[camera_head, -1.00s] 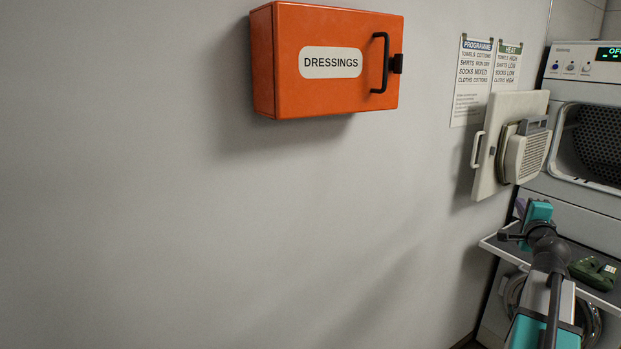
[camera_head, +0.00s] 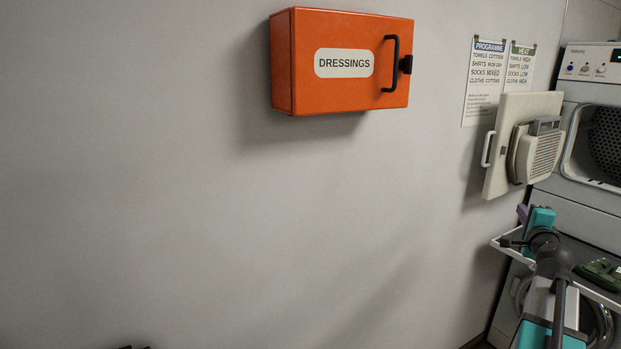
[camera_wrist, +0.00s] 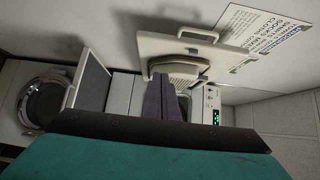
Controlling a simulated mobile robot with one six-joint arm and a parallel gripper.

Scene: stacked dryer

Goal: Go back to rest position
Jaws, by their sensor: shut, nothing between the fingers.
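My gripper (camera_head: 523,212) is at the right of the head view, low in front of the stacked dryer (camera_head: 590,130). Its purple fingers (camera_wrist: 163,98) show in the wrist view, shut together and empty. The dryer's pale door (camera_head: 520,145) stands open toward the wall, up and left of the dryer's opening. In the head view my gripper is below this door, and in the wrist view the fingers overlap its lower part in the picture. I cannot tell the gap between them.
A shelf (camera_head: 590,288) below the dryer holds a green object (camera_head: 601,272). An orange dressings box (camera_head: 343,62) hangs on the wall beside programme sheets (camera_head: 484,80). A lower machine's round door (camera_wrist: 42,100) shows in the wrist view. The wall at left is bare.

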